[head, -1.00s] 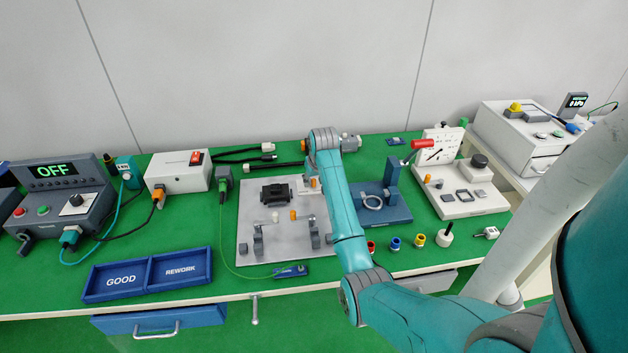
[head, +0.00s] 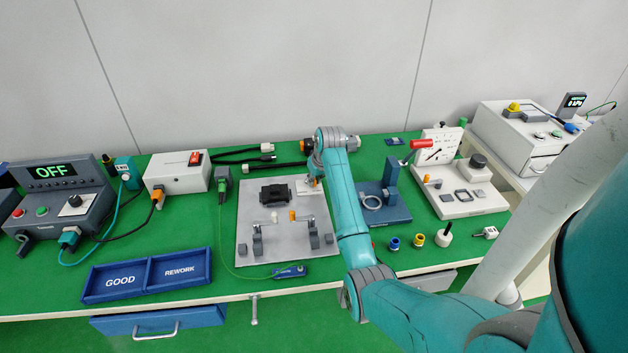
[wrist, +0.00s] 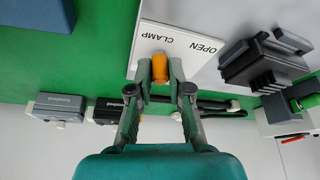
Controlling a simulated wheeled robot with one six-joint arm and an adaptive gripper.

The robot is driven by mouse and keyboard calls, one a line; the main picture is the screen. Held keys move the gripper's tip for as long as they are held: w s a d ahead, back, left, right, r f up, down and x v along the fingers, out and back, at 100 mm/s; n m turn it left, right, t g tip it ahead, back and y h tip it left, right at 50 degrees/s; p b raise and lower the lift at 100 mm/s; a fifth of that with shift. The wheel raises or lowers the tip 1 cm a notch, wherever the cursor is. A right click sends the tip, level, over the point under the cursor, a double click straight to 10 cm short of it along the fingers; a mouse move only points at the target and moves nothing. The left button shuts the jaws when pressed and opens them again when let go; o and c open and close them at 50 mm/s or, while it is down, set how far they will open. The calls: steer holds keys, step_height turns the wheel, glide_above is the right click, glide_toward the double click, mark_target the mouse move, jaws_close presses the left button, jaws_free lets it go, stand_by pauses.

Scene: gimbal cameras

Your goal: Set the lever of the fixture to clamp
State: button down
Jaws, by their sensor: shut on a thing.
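The fixture is a grey plate (head: 285,262) on the green bench, with a dark block (head: 275,193) on it. A white label (wrist: 188,44) with OPEN and CLAMP stands at its far right part; it reads upside down in the wrist view. The lever's orange knob (wrist: 160,68) is beside the label, on the CLAMP side. My gripper (wrist: 160,84) is shut on this knob, one finger on each side. In the head view my arm covers most of the lever and my gripper. The lever's shaft is hidden.
A blue stand (head: 394,205) is close to the right of my arm. Black cables (head: 240,158) lie behind the plate.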

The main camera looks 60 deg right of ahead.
steer(key=c, duration=1.1)
jaws_free()
steer(key=v, duration=1.2)
